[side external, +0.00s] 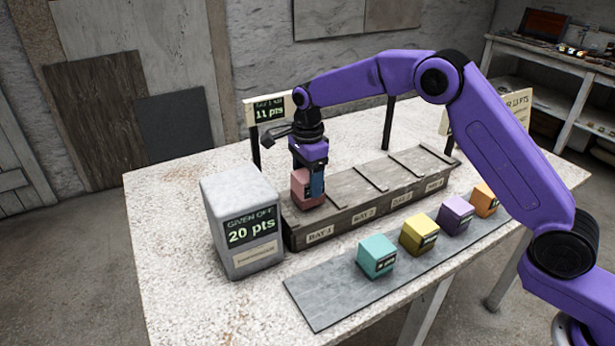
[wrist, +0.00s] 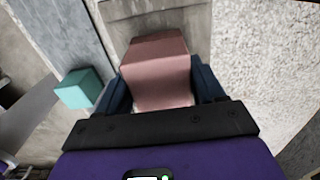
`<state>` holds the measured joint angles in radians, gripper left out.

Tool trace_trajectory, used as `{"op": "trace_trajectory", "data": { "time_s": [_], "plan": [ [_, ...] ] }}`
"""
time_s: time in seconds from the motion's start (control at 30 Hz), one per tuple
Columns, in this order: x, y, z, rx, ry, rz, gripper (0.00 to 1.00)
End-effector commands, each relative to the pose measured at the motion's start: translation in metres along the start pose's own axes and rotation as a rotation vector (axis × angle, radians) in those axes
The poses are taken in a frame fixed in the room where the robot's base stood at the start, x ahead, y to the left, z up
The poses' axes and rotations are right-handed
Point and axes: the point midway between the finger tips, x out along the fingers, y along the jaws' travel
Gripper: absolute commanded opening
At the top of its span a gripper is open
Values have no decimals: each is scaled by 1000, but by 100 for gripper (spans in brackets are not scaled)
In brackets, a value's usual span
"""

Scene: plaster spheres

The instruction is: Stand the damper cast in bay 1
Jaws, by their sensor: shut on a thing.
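A pinkish-red block (side external: 301,190) is between the fingers of my gripper (side external: 310,182), at the bay 1 end of the long wooden rack (side external: 365,222). Its lower part is at the height of the rack's top; I cannot tell whether it rests on the bay or is just above it. In the wrist view the block (wrist: 158,75) fills the gap between the dark blue fingers, which are shut on it. No name is readable on it, so I cannot confirm it is the damper cast. The bay 1 label (side external: 319,235) is on the rack's front.
A grey box (side external: 240,225) reading "GIVEN OFF 20 pts" stands left of bay 1, close to the gripper. Teal (side external: 378,256), yellow (side external: 419,235), purple (side external: 455,215) and orange (side external: 485,199) blocks stand along a grey strip (side external: 325,298) in front. The other bays look empty.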

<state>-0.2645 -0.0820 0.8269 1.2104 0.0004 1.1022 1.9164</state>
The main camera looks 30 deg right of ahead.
Motion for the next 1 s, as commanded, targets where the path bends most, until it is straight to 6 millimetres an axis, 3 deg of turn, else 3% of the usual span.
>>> {"op": "trace_trajectory", "data": {
  "time_s": [0.67,0.7,0.77,0.8,1.0],
  "plan": [
    [11,0,0,0,0,-1,19],
    [12,0,0,0,0,-1,75],
    [11,0,0,0,0,-1,94],
    [11,0,0,0,0,-1,98],
    [12,0,0,0,0,1,98]
  ]
}}
